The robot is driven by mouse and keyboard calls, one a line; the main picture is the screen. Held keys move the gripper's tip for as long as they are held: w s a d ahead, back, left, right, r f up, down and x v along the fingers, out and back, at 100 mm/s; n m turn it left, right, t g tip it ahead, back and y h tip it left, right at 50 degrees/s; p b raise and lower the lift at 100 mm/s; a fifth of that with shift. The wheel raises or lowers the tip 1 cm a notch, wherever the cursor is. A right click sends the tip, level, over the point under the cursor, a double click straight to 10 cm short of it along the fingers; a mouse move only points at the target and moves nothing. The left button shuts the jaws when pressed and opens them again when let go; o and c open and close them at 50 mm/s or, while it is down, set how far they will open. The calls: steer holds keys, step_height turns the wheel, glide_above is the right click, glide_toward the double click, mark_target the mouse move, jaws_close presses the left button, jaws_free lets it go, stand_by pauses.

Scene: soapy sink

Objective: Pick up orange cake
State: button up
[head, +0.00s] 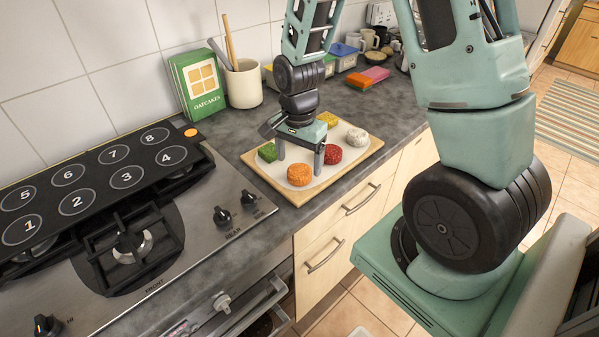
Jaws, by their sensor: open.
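The orange cake (299,174) is a round, rough-topped disc near the front left of a wooden tray (291,194) with a pale surface. My gripper (300,163) is over the tray with its fingers pointing down and spread apart. One finger is behind and left of the orange cake, the other is to its right, near the red cake (333,154). Nothing shows between the fingers in their grip. I cannot tell the exact height of the fingertips above the tray.
A green cake (268,152), a yellow cake (327,119) and a white cake (357,137) also sit on the tray. A green oatcakes box (197,84) and a cream utensil pot (244,84) stand behind. The stove (130,240) is at left. Pink and orange sponges (368,77) lie beyond.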

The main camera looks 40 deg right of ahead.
mark_target(299, 170)
steer(key=shift+d+f, duration=0.1)
steer(key=shift+f, duration=1.7)
steer(key=shift+c, duration=0.3)
steer(key=c, duration=1)
steer(key=shift+r, duration=0.1)
steer(key=shift+c, duration=0.2)
